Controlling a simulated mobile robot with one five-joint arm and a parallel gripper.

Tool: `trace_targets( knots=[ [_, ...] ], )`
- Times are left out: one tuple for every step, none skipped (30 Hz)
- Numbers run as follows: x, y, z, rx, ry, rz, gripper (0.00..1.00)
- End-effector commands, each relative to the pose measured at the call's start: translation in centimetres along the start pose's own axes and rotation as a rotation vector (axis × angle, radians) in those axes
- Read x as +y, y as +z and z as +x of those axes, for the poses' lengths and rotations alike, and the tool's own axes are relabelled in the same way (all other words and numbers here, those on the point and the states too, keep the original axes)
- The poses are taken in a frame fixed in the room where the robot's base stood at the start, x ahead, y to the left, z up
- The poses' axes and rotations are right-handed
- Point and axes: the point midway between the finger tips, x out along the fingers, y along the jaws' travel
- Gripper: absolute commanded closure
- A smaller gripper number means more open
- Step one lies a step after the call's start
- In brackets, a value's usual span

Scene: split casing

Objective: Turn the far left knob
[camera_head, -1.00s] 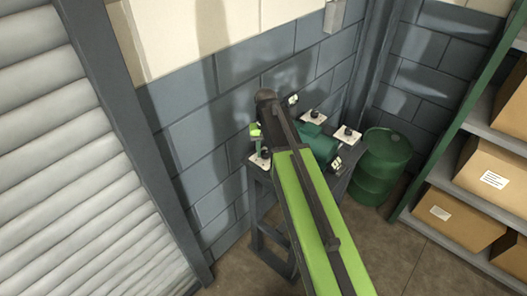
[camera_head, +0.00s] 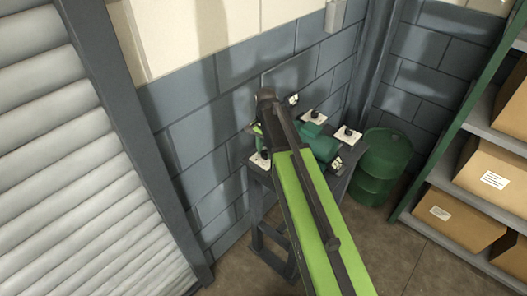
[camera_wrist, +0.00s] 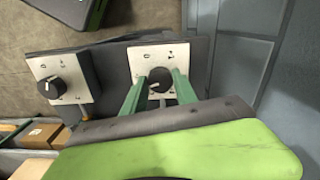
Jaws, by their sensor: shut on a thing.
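My gripper (camera_wrist: 158,90) has its two green fingers on either side of a round black knob (camera_wrist: 159,78), shut on it. This knob sits on a white plate (camera_wrist: 146,56) with dial marks. The plate appears to be the leftmost one in the head view (camera_head: 256,163), at the table's left end. There my gripper's dark wrist (camera_head: 266,96) covers much of the area, and the fingers are mostly hidden. A second black knob (camera_wrist: 50,87) on its own white plate stands to the left in the wrist view, apart from my fingers.
More knobs on white plates (camera_head: 347,134) stand to the right on the dark table (camera_head: 262,180), around a green casing (camera_head: 322,146). A grey block wall (camera_head: 190,140) is close on the left. A green barrel (camera_head: 386,160) and shelves with boxes (camera_head: 455,215) are at right.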

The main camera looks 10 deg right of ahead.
Motion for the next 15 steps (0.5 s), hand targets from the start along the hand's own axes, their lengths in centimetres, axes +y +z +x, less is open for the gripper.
trace_targets(
  knots=[
    [0.16, 0.02, 0.03, -0.001, 0.004, 0.034, 1.00],
    [0.16, 0.02, 0.03, -0.001, 0.004, 0.057, 1.00],
    [0.17, 0.02, 0.03, -0.001, 0.004, 0.085, 1.00],
    [0.18, 0.02, 0.03, -0.001, 0.004, 0.104, 1.00],
    [0.18, 0.01, 0.03, -0.001, 0.004, 0.123, 1.00],
    [0.19, 0.01, 0.04, -0.001, 0.004, 0.147, 1.00],
    [0.19, 0.02, 0.04, -0.001, 0.005, 0.163, 1.00],
    [0.20, 0.01, 0.04, -0.001, 0.005, 0.179, 1.00],
    [0.21, 0.01, 0.04, -0.001, 0.005, 0.197, 1.00],
    [0.21, 0.01, 0.04, -0.001, 0.005, 0.211, 1.00],
    [0.22, 0.01, 0.04, 0.000, 0.005, 0.221, 1.00],
    [0.22, 0.01, 0.04, 0.000, 0.005, 0.236, 1.00],
    [0.23, 0.01, 0.04, 0.000, 0.006, 0.245, 1.00],
    [0.24, 0.01, 0.04, 0.000, 0.006, 0.253, 1.00],
    [0.24, 0.01, 0.04, 0.000, 0.006, 0.263, 1.00]
  ],
)
